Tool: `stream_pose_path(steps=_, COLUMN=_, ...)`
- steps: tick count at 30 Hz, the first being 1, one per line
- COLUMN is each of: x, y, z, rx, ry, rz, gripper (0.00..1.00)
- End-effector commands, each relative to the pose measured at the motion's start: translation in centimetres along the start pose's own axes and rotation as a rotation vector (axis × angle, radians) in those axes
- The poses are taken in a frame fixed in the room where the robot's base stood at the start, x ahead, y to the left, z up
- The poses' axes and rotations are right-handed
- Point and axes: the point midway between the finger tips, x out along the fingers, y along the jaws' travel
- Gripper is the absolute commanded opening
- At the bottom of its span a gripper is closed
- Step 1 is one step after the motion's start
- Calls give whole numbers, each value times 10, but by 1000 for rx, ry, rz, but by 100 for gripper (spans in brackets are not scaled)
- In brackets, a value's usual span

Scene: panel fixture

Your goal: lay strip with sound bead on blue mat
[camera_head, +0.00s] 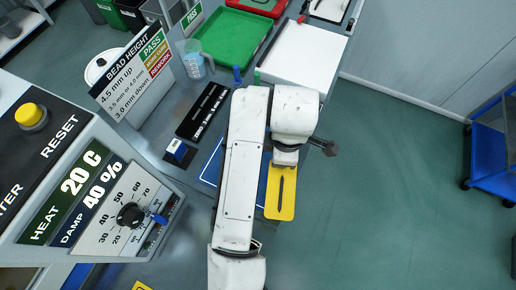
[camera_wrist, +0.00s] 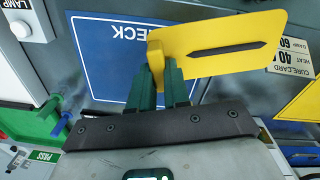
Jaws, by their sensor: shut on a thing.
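A yellow strip (camera_head: 287,207) with a dark bead along its middle shows just below my gripper (camera_head: 285,165) in the head view. In the wrist view my green fingers (camera_wrist: 165,85) are shut on the tab at one end of the strip (camera_wrist: 200,66). The strip's free end points to the right, and the bead looks unbroken from here. The blue mat (camera_wrist: 105,65), with a white border and the word CHECK, lies behind the fingers and partly behind the strip. In the head view my arm hides most of the mat (camera_head: 211,172). The strip's height above it is unclear.
A bead height sign (camera_head: 132,75), a black gauge plate (camera_head: 203,111) and a blue-topped block (camera_head: 178,150) stand left of my arm. A green tray (camera_head: 235,38), a clear beaker (camera_head: 192,58) and a white panel (camera_head: 303,55) are farther back. Open floor lies right.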

Motion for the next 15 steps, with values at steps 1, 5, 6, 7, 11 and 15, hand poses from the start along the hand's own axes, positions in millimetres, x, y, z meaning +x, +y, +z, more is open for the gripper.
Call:
stream_pose_path(steps=1, x=-5, y=-12, z=-17, rx=-176, ry=-5, rz=0, gripper=0)
stream_pose_path(steps=5, x=-9, y=-41, z=-56, rx=-615, ry=0, rz=-8, gripper=0)
stream_pose_path(steps=6, x=-10, y=-50, z=-65, rx=-735, ry=1, rz=-12, gripper=0)
stream_pose_path(steps=7, x=-10, y=-57, z=-72, rx=-815, ry=2, rz=-15, gripper=0)
stream_pose_path(steps=11, x=-12, y=-79, z=-91, rx=-1092, ry=7, rz=-26, gripper=0)
stream_pose_path(steps=15, x=-12, y=-91, z=-101, rx=-1240, ry=11, rz=-33, gripper=0)
